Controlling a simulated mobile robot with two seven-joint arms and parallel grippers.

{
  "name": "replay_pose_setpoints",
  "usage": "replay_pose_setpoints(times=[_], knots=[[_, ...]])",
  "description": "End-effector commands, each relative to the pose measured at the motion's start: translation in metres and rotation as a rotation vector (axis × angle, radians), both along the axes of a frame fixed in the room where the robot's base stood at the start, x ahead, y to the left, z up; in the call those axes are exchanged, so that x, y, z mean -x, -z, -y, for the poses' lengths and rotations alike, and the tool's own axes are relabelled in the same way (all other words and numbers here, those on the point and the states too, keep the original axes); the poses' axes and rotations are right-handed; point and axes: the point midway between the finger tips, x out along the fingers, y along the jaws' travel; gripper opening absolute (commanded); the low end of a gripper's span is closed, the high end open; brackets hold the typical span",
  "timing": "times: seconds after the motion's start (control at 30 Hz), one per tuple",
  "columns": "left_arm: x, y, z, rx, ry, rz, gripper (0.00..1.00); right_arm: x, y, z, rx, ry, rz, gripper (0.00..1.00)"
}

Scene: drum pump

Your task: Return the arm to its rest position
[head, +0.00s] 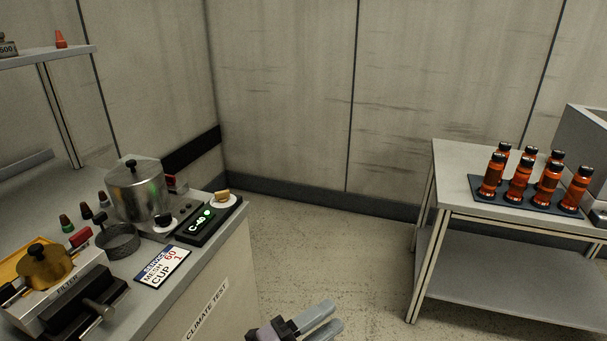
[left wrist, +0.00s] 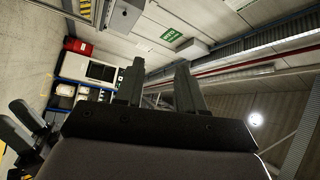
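My left gripper (head: 333,314) is at the bottom middle of the head view, over the floor and right of the bench. Its two pale fingers stand apart with nothing between them. In the left wrist view the two dark fingers (left wrist: 158,88) also show apart and empty, pointing towards a far wall and ceiling. Most of the left arm is out of the head view.
The bench (head: 225,262) at left holds a metal pot (head: 136,190), a brass-topped filter unit (head: 45,268), a green-lit C-40 display (head: 199,222) and a service card (head: 162,267). At right, a table (head: 456,179) bears several orange bottles in a dark tray (head: 483,196). Floor between is clear.

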Motion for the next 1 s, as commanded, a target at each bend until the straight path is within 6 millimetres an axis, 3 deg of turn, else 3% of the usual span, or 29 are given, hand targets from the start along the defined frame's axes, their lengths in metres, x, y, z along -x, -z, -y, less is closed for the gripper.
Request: replay_pose_setpoints(times=[0.17,0.27,0.5,0.6,0.73,1.0], knots=[[0.006,0.034,-0.065,0.204,-0.274,-0.386,0.38,0.0,-0.004,0.0,0.0,0.0,-0.001,0.43],[0.019,0.061,-0.105,0.304,-0.42,-0.599,0.38,0.0,-0.006,0.0,0.0,0.0,-0.001,0.43],[0.085,0.125,-0.191,0.512,-0.734,-1.076,0.38,0.001,-0.01,0.0,-0.001,0.001,-0.001,0.43],[0.116,0.142,-0.214,0.572,-0.825,-1.22,0.38,0.001,-0.011,0.0,-0.001,0.001,-0.001,0.43],[0.142,0.154,-0.231,0.617,-0.897,-1.339,0.38,0.001,-0.011,0.0,0.0,0.001,-0.002,0.43],[0.153,0.159,-0.237,0.637,-0.925,-1.384,0.38,0.001,-0.011,0.0,0.0,0.001,-0.002,0.43]])
